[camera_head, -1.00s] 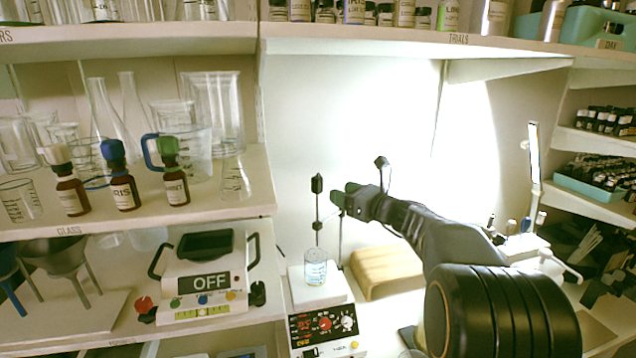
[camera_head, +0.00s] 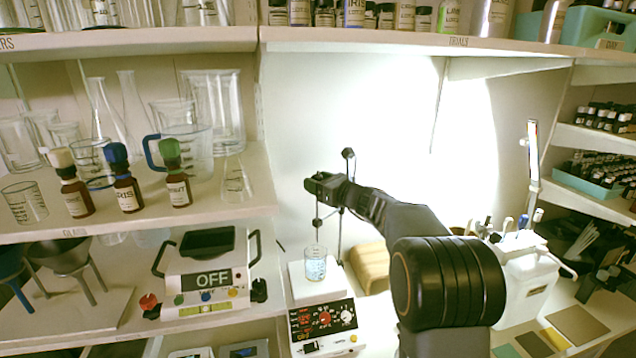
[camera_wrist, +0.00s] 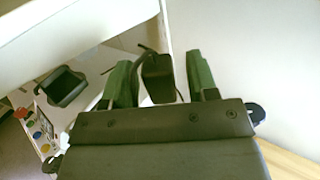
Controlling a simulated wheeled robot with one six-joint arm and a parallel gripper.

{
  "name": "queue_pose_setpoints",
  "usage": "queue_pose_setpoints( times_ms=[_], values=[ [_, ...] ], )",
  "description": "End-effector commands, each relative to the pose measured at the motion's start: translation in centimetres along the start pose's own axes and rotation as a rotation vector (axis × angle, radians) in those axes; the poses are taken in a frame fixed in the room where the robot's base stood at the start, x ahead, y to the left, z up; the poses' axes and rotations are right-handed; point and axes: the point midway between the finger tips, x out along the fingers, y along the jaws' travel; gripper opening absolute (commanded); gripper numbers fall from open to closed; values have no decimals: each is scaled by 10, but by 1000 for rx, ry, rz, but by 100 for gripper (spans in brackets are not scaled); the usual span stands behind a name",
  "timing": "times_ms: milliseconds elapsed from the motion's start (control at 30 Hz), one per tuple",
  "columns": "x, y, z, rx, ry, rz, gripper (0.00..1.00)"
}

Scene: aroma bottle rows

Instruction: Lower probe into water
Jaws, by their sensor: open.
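The probe shows as a thin dark rod (camera_head: 317,222) hanging upright above the beaker of water (camera_head: 315,264), which stands on the white hotplate (camera_head: 307,292). I cannot tell if the rod's tip is inside the beaker. My gripper (camera_head: 314,185) is at the probe's top and hides its dark head in the head view. In the wrist view, the dark probe head (camera_wrist: 157,72) lies between the two green fingers of my gripper (camera_wrist: 159,80), with visible gaps. The fingers are open around it, not closed on it.
A thin stand (camera_head: 340,235) rises just right of the probe. A tan block (camera_head: 371,268) sits right of the hotplate. The glassware shelf (camera_head: 225,208) is close on the left, with a balance marked OFF (camera_head: 205,275) below. A white container (camera_head: 525,290) stands at right.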

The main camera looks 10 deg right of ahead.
Motion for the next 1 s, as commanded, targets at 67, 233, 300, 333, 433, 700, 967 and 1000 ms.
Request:
queue_pose_setpoints(
  times_ms=[67, 233, 300, 333, 433, 700, 967, 1000],
  values=[
    [0, 0, 0, 0, 0, 0, 47],
    [0, 0, 0, 0, 0, 0, 31],
    [0, 0, 0, 0, 0, 0, 24],
    [0, 0, 0, 0, 0, 0, 22],
    [0, 0, 0, 0, 0, 1, 12],
    [0, 0, 0, 0, 0, 1, 0],
    [0, 0, -14, 0, 0, 1, 0],
    [0, 0, -20, 0, 1, 1, 0]
  ],
)
